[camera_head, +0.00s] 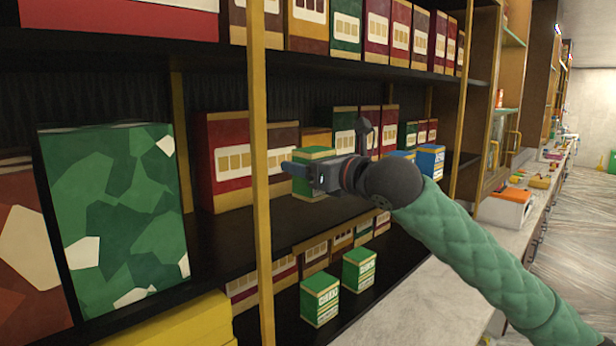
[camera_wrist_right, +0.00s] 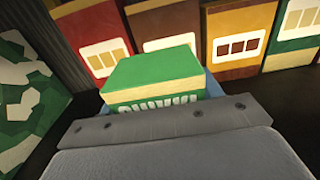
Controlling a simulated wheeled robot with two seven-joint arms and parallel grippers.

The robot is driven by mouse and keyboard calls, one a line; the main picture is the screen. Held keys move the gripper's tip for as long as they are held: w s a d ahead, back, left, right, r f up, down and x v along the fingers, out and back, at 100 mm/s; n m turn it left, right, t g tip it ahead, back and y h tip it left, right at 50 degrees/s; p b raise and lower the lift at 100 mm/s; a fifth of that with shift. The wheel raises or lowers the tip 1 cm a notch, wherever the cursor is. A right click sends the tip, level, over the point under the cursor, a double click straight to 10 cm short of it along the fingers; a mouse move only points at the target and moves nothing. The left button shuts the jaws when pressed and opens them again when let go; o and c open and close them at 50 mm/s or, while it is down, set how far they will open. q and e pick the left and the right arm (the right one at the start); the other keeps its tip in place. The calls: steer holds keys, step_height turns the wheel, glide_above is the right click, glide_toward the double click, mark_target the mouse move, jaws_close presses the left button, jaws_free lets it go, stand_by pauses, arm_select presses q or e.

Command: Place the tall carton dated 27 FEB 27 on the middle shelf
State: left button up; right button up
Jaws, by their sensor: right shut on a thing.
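My right gripper (camera_head: 302,172) reaches in at the middle shelf (camera_head: 222,238), shut on a green carton (camera_head: 314,153) with yellow bands. In the right wrist view the carton (camera_wrist_right: 150,75) shows its green top and part of its white lettering; the gripper body hides the rest, so I cannot read its date. I cannot tell whether its base touches the shelf. Two similar green-and-yellow cartons stand on the lower shelf, a nearer one (camera_head: 320,299) and a farther one (camera_head: 358,269). Their dates are too small to read. My left gripper is out of view.
Blue cartons (camera_head: 430,160) stand on the middle shelf to the right. Red and brown boxes (camera_head: 229,162) line its back. A yellow post (camera_head: 260,180) rises in front, left of the gripper. A large green patterned box (camera_head: 115,215) stands at left. Bare shelf shows before the back boxes.

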step_height(320, 180, down, 2)
steer(key=shift+s+p, duration=0.1)
steer(key=shift+p, duration=0.65)
steer(key=shift+f, duration=0.65)
steer(key=o, duration=1.1)
steer(key=shift+f, duration=0.1)
steer(key=shift+o, duration=0.2)
steer(key=shift+d, duration=0.1)
